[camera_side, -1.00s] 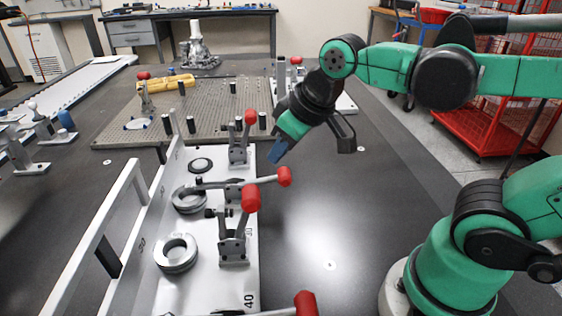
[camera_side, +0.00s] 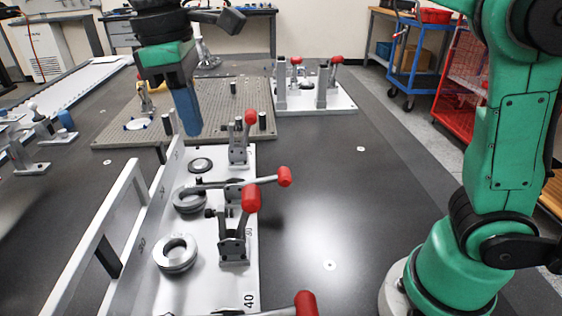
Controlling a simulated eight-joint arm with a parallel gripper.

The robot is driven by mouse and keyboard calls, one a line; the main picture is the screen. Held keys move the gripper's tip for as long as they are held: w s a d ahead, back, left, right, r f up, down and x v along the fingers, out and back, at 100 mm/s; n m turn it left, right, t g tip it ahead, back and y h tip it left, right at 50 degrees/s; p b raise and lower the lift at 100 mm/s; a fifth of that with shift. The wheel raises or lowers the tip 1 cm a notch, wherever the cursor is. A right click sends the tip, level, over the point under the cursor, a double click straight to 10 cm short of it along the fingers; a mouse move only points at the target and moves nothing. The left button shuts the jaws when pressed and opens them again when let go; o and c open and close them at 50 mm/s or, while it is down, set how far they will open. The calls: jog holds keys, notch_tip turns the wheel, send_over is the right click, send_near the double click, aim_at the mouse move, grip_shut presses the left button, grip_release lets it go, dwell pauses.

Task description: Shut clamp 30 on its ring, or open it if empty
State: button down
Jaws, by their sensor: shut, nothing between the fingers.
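Clamp 30 (camera_side: 233,245) is on the white fixture plate (camera_side: 212,285), beside a label that appears to read 30. Its red-tipped handle (camera_side: 250,200) stands upright, and its bar is not over the ring beside it, so it looks open. A thick grey metal ring (camera_side: 163,257) lies to its left on the plate. My gripper (camera_side: 188,130) is shut and empty, its blue fingertips pointing down above the far end of the fixture, well beyond clamp 30 and clear of it.
The neighbouring clamp (camera_side: 232,190) lies with its handle flat to the right, its bar over another ring (camera_side: 188,201). A farther clamp (camera_side: 238,150) stands upright near a dark disc (camera_side: 200,165). A nearest red handle (camera_side: 305,304) points right. The dark table right of the plate is clear.

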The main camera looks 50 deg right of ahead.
aim_at(244, 213)
jog(key=shift+s+d+f, duration=0.45)
jog(key=shift+f, duration=1.15)
jog(key=shift+s+d+f, duration=0.45)
jog(key=shift+d+f, duration=0.05)
jog(key=shift+f, duration=1.1)
jog(key=shift+s+d+f, duration=0.45)
jog(key=shift+f, duration=1.15)
jog(key=shift+s, duration=0.1)
